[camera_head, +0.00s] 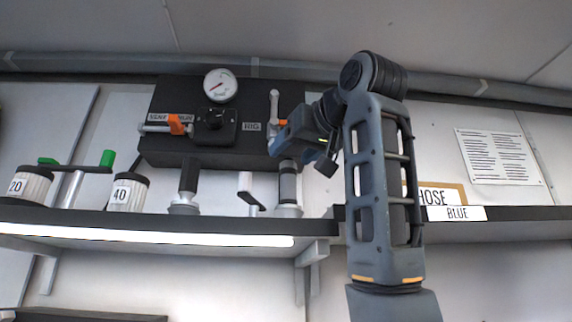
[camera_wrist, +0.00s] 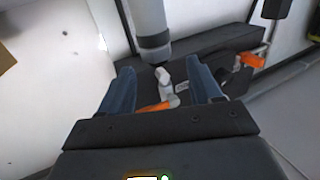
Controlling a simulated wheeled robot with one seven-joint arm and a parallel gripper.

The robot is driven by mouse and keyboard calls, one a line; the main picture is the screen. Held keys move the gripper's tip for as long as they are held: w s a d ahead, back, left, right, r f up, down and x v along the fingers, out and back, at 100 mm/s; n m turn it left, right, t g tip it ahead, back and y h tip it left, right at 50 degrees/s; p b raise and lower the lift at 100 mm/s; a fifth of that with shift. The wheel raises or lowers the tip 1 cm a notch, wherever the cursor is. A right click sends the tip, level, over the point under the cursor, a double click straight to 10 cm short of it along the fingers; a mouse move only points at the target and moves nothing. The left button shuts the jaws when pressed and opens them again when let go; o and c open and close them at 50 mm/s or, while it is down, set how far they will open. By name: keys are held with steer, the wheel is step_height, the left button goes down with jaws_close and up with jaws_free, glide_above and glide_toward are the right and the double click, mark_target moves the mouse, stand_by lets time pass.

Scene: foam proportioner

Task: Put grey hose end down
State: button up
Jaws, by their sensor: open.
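My gripper (camera_head: 290,140) is in front of the right end of the black panel (camera_head: 215,155). Its blue fingers (camera_wrist: 161,82) are spread in the wrist view, with nothing seen held between them. A light-grey lever with an orange part (camera_wrist: 164,90) shows between and beyond the fingers; in the head view, a lever (camera_head: 274,108) stands just above the gripper. A grey cylinder with a dark band (camera_wrist: 150,22) lies beyond the fingertips, apart from them; in the head view, a grey upright fitting (camera_head: 288,188) stands just below the gripper. I cannot tell whether this is the grey hose end.
A gauge (camera_head: 220,86) tops the panel.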

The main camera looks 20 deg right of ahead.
steer(key=s+b, duration=0.2)
steer(key=s, duration=0.5)
steer(key=shift+s+d, duration=0.15)
steer(key=shift+d, duration=0.15)
